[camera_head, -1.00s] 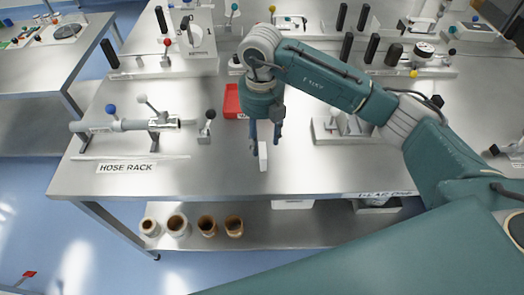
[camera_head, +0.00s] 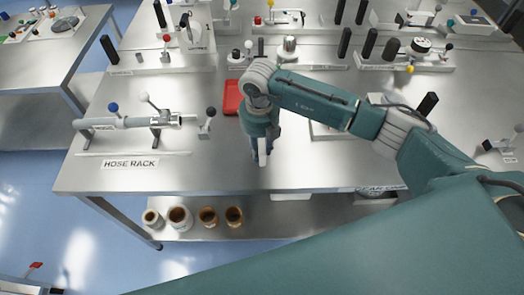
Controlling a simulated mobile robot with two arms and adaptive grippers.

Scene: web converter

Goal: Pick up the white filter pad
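A narrow white piece, which looks like the white filter pad (camera_head: 263,154), shows at the fingertips of my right gripper near the front of the steel table. My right gripper (camera_head: 262,149) points down at it, with its dark fingers close to the pad's sides. The upper part of the pad is hidden by the gripper. I cannot tell whether the fingers are pressed on it or still a little apart. My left gripper is not in view.
A red tray (camera_head: 232,97) lies just behind the gripper. The hose rack fixture (camera_head: 130,122) stands to the left, and a grey fixture is partly hidden behind my arm. Several brown-and-white rolls (camera_head: 180,217) stand on the lower shelf. The front table strip (camera_head: 215,175) is clear.

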